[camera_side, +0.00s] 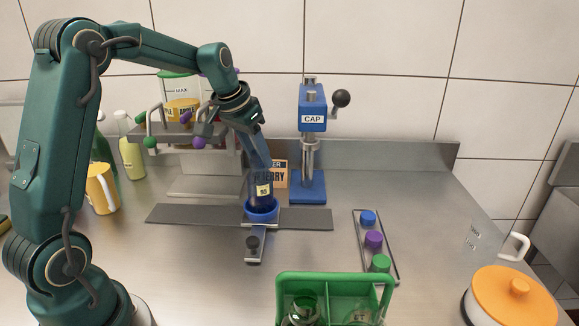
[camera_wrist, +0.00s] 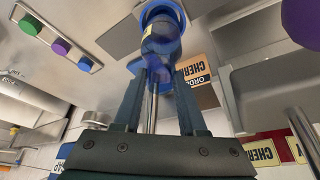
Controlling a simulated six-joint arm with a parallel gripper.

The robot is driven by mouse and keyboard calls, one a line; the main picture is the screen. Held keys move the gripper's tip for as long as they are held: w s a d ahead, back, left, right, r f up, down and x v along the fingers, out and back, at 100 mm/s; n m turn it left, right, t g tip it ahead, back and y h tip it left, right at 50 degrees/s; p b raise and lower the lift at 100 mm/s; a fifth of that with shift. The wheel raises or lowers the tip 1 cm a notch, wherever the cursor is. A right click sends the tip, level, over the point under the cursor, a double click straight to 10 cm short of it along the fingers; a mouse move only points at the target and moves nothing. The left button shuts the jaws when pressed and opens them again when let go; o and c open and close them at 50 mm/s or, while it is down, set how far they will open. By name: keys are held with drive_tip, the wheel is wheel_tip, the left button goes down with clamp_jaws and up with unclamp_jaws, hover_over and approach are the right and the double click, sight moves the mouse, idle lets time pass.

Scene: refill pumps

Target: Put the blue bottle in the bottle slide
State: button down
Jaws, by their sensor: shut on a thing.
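The blue bottle (camera_side: 263,191) is dark, see-through blue with a small pale yellow label. It stands nearly upright with its lower end in the round blue cup (camera_side: 262,212) of the bottle slide (camera_side: 253,241). The cup's wall hides the bottle's base, so I cannot tell whether it rests on the bottom. My gripper (camera_side: 259,160) comes down from above at a slant and is shut on the bottle's upper part. In the wrist view the bottle (camera_wrist: 161,42) lies between my fingertips (camera_wrist: 160,74), with the blue cup (camera_wrist: 166,8) around its far end.
A blue capping press (camera_side: 312,120) stands behind the slide. A pump rack (camera_side: 190,137) is behind left. A dark strip (camera_side: 180,214) crosses beneath the cup. A cap tray (camera_side: 390,257) holds blue, purple and green caps. A green crate (camera_side: 333,281) and an orange-lidded pot (camera_side: 515,295) are in front.

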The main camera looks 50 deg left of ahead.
drive_tip(key=shift+f, duration=0.3)
drive_tip(key=shift+c, duration=2)
unclamp_jaws()
wheel_tip(320, 180, up, 9)
